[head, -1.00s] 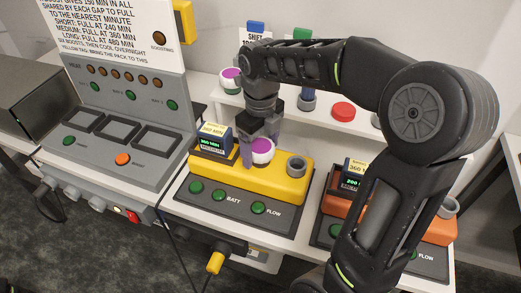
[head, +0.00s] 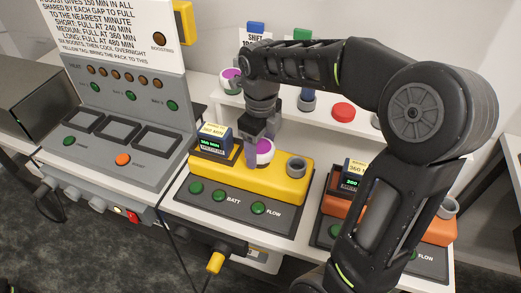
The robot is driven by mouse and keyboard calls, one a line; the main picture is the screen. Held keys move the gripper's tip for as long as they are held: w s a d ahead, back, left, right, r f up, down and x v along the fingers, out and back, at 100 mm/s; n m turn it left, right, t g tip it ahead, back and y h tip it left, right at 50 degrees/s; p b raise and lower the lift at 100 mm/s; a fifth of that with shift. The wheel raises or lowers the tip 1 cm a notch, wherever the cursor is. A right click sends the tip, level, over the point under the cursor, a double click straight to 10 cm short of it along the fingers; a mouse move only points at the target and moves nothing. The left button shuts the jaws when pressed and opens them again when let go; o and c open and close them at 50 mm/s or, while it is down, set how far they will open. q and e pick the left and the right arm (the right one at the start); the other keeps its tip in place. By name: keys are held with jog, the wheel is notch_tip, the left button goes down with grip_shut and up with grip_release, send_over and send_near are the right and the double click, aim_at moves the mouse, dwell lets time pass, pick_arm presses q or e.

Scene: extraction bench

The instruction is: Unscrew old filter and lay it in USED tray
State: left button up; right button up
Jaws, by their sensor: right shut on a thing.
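A white filter with a purple top (head: 266,148) sits on the yellow unit (head: 255,180) on the bench. My right gripper (head: 257,152) points down from above and is shut on this filter; its fingers hide part of the filter's side. The filter appears seated on the unit. My left gripper is not in view. I cannot make out a tray marked USED.
An orange unit (head: 430,228) stands to the right, partly behind my arm. A grey charger panel (head: 125,150) stands to the left.

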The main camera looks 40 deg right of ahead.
jog(key=n, duration=0.7)
jog(key=shift+p, duration=0.35)
jog(key=n, duration=0.5)
jog(key=shift+r+p, duration=0.1)
jog(key=shift+p, duration=0.2)
jog(key=n, duration=0.7)
jog(key=shift+p, duration=0.35)
jog(key=n, duration=0.6)
jog(key=shift+n+p, duration=0.3)
jog(key=shift+p, duration=0.05)
jog(key=o, duration=1.6)
